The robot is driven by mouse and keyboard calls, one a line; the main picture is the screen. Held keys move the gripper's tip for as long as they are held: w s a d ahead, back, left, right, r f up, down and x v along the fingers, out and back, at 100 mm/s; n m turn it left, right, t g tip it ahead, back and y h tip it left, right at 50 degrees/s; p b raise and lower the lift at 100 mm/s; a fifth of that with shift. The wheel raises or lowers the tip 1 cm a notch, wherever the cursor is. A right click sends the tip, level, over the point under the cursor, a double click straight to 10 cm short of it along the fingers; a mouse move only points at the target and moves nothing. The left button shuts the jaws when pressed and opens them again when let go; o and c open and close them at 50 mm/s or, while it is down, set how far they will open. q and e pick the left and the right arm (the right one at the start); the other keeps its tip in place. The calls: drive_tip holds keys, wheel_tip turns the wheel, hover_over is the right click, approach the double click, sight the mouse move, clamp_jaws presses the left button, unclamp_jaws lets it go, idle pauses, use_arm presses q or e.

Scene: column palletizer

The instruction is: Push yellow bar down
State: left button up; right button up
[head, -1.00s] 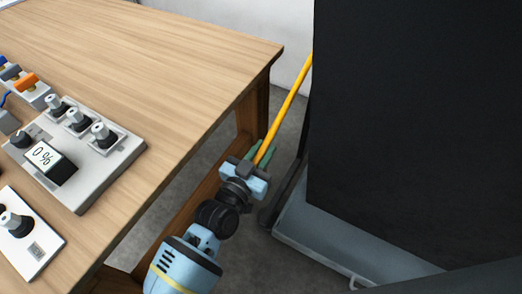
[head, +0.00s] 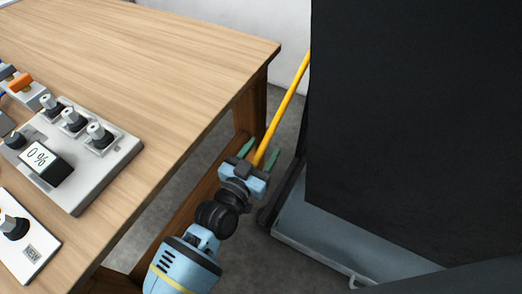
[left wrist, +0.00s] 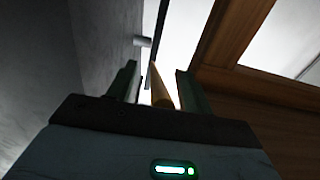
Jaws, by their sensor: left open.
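The yellow bar (head: 284,105) slants up and to the right beside the black panel in the head view. Its lower end is at my left gripper (head: 258,158). The gripper is open, with one green finger on each side of the bar. In the left wrist view the bar (left wrist: 160,90) stands between the two spread fingers of my left gripper (left wrist: 157,85), with a gap to each finger. My right gripper is not in view.
A wooden table (head: 150,60) is on the left, with a control box (head: 80,145) reading 0 % and several knobs. A large black panel (head: 410,120) stands on a grey base (head: 330,240) at the right. Grey floor shows in the narrow gap between them.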

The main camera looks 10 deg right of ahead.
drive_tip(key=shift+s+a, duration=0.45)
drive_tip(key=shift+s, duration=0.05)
use_arm(q)
drive_tip(key=p+v, duration=0.5)
drive_tip(key=v, duration=0.8)
drive_tip(key=shift+p, duration=0.4)
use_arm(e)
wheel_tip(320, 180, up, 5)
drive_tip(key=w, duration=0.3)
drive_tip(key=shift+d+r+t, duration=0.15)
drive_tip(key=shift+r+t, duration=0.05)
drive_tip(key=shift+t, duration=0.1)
